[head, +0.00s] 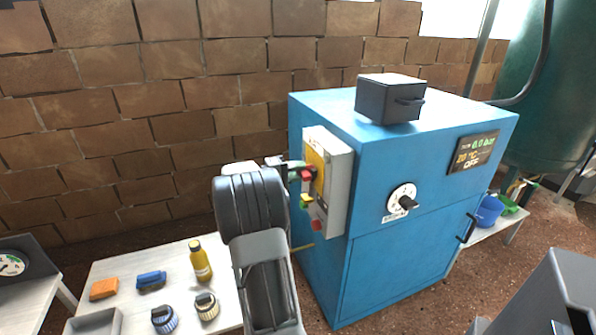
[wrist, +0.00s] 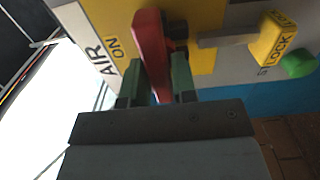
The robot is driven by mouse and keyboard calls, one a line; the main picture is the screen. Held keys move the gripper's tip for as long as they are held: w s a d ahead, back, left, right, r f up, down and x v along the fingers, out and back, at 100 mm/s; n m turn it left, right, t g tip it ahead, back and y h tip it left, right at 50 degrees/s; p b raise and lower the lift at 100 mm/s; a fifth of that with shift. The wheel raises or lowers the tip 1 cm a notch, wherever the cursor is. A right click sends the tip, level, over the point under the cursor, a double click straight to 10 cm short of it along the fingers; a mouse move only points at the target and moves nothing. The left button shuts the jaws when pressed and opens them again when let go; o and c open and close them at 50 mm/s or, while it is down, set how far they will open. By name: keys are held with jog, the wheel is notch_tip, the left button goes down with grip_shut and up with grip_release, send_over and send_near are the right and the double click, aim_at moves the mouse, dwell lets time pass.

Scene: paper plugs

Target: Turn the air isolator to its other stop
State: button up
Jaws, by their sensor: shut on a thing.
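The air isolator has a red handle (wrist: 150,45) on a yellow plate (wrist: 207,62), with the words AIR and ON printed to its left in the wrist view. My gripper (wrist: 158,80) has its two green fingers on either side of the red handle and is shut on it. In the head view my gripper (head: 292,168) reaches the side of the grey control box (head: 337,180), where the red handle (head: 306,175) shows at the fingertips. My arm hides part of the area beside it.
A yellow LOCK tag (wrist: 276,40) and a green button (wrist: 298,65) sit right of the handle in the wrist view. The box is on a blue cabinet (head: 390,255) with a dial knob (head: 408,203). A white table (head: 115,268) holds a bottle (head: 200,262) and small items.

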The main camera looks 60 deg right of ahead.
jog(key=shift+f, duration=0.1)
jog(key=o, duration=0.8)
jog(key=shift+a, duration=0.1)
jog(key=p+v, duration=0.1)
jog(key=v, duration=1.2)
jog(key=shift+w+a, duration=0.25)
